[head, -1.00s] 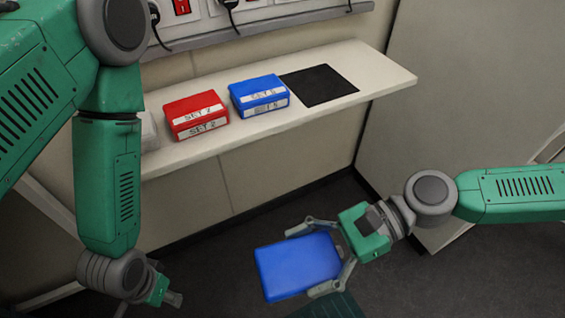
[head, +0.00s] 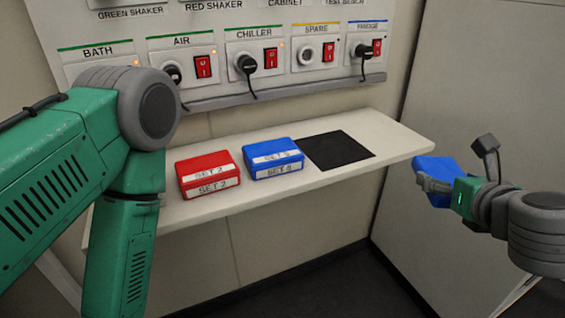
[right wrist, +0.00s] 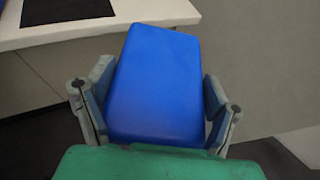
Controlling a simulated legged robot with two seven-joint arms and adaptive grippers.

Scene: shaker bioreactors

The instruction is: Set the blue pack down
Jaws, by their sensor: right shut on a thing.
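My right gripper (head: 440,184) is shut on a plain-faced blue pack (head: 437,167), held in the air off the right end of the shelf. In the right wrist view the blue pack (right wrist: 157,85) sits between the two fingers of the right gripper (right wrist: 155,105), one on each side. A second blue pack (head: 273,158) with white labels lies on the shelf (head: 385,139), between a red pack (head: 208,173) and a black square mat (head: 338,150). The mat is bare. My left arm shows at the left, but its gripper is out of view.
A wall panel (head: 222,62) with switches, plugs and hanging cables runs above the shelf. The shelf's right end beyond the mat is clear. A large pale cabinet side (head: 455,90) stands to the right.

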